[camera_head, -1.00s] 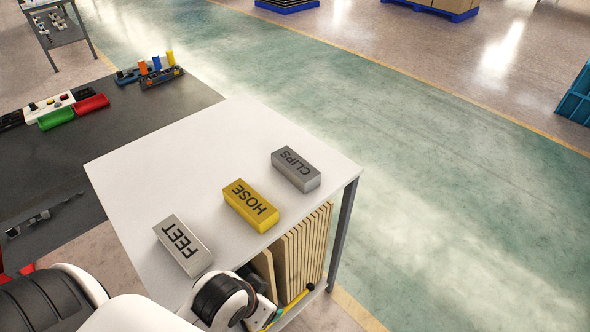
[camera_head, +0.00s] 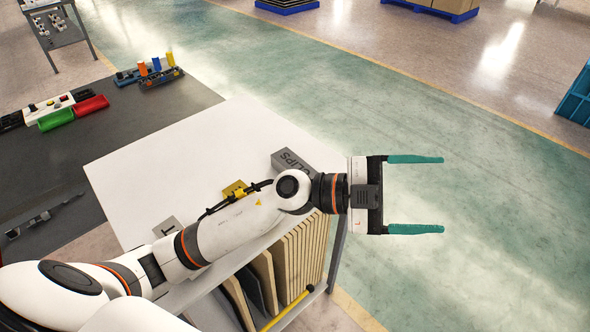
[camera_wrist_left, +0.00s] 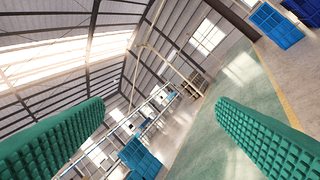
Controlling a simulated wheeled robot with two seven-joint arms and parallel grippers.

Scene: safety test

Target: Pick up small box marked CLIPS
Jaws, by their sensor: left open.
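The grey box marked CLIPS (camera_head: 287,158) lies near the right edge of the white table top (camera_head: 150,160), partly hidden by my left arm. My left gripper (camera_head: 416,200) is open and empty, with teal fingers, to the right of the box and past the table's edge, above the green floor. In the left wrist view the two teal fingers (camera_wrist_left: 160,130) stand wide apart with nothing between them. The yellow HOSE box (camera_head: 234,188) and the grey FEET box (camera_head: 166,226) are mostly hidden behind my arm. My right gripper is not in view.
Upright boards (camera_head: 290,262) and a yellow-handled item (camera_head: 290,307) sit on the shelf below the table top. A dark mat (camera_head: 60,165) with red and green bins (camera_head: 90,105) lies to the left. Open green floor (camera_head: 430,130) lies to the right.

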